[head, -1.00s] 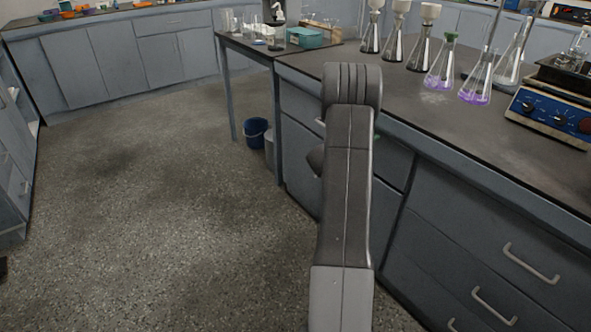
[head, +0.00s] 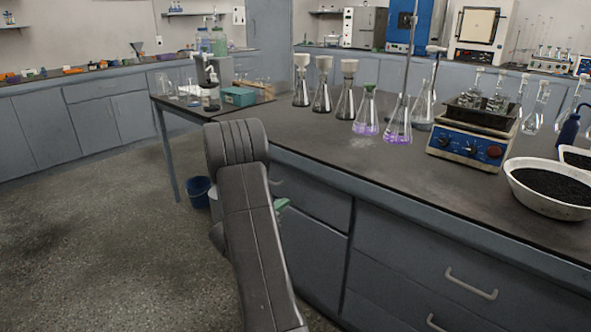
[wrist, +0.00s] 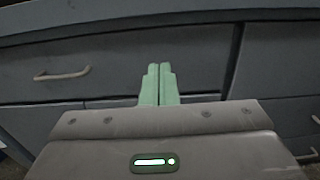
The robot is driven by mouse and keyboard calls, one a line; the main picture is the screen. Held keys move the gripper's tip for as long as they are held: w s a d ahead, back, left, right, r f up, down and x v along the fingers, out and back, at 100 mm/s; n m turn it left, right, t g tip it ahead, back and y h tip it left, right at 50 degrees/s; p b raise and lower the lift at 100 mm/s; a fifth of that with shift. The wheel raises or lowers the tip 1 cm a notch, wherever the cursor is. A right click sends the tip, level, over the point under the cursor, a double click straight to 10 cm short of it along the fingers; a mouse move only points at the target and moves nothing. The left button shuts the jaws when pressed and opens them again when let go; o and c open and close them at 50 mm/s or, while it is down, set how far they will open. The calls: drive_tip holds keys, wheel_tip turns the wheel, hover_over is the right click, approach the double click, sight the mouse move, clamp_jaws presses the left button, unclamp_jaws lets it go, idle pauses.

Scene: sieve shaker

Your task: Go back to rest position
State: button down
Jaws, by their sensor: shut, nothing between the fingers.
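My gripper shows in the wrist view, its two green fingers (wrist: 158,84) pressed together with nothing between them. It points at the grey drawer fronts (wrist: 110,65) of the bench, below the dark worktop edge. In the head view my arm stands in front of the bench, and only a bit of a green finger (head: 282,205) shows beside the arm; the rest of the gripper is hidden behind it.
The bench worktop (head: 330,170) carries flasks with purple liquid (head: 397,135), a blue hotplate (head: 466,148) and a white bowl of black grains (head: 550,188). A blue bucket (head: 198,190) stands under the side table. Floor (head: 110,250) at the left is clear.

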sight(316, 184)
drive_tip(key=b+x, duration=0.1)
drive_tip(key=x, duration=1.2)
drive_tip(key=shift+w+d, duration=0.25)
drive_tip(key=shift+w, duration=0.1)
